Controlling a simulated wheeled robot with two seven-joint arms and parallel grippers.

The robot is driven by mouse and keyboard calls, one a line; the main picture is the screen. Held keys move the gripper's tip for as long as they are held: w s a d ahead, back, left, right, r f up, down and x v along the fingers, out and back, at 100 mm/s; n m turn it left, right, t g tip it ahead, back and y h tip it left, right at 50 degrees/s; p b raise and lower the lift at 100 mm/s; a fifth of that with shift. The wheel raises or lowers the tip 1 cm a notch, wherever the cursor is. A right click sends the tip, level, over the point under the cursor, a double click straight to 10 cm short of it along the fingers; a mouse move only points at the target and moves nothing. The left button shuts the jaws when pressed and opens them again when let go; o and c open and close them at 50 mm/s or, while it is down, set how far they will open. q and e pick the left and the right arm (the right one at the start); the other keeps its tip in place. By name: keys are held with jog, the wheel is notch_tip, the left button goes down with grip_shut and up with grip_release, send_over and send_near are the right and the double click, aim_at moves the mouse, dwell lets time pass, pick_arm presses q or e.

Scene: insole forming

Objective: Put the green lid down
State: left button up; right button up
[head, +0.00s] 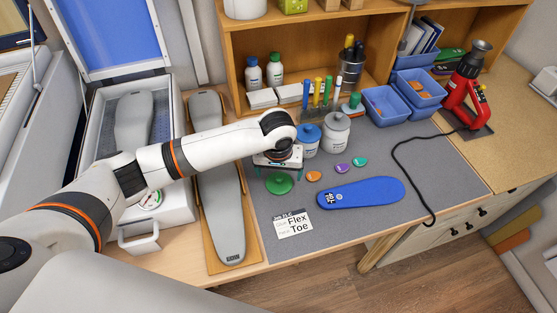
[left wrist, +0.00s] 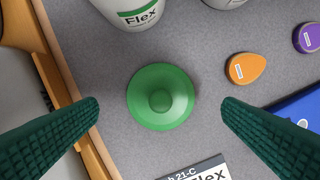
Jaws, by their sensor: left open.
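The green lid (head: 279,183) lies flat on the grey mat, knob up, just in front of my left gripper in the head view. In the left wrist view the green lid (left wrist: 161,97) sits centred between my two dark green fingers, with clear mat on both sides of it. My left gripper (left wrist: 160,120) is open and empty above the lid. In the head view my left gripper (head: 278,162) shows at the end of the arm, its fingers mostly hidden. A white jar labelled Flex (left wrist: 131,12) stands just behind the lid. My right gripper is not in view.
A white card reading Flex Toe (head: 294,223) lies in front of the lid. Orange (head: 313,176), purple (head: 342,168) and green (head: 360,161) pieces and a blue insole (head: 360,192) lie to the right. A blue-lidded jar (head: 308,138) and a white-lidded jar (head: 337,132) stand behind.

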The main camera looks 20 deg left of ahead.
aim_at(278, 189)
pick_arm(q)
notch_tip(278, 189, up, 9)
jog(key=s+b, duration=0.1)
jog(key=shift+s+d, duration=0.15)
jog(key=shift+f, duration=0.2)
dwell(0.3)
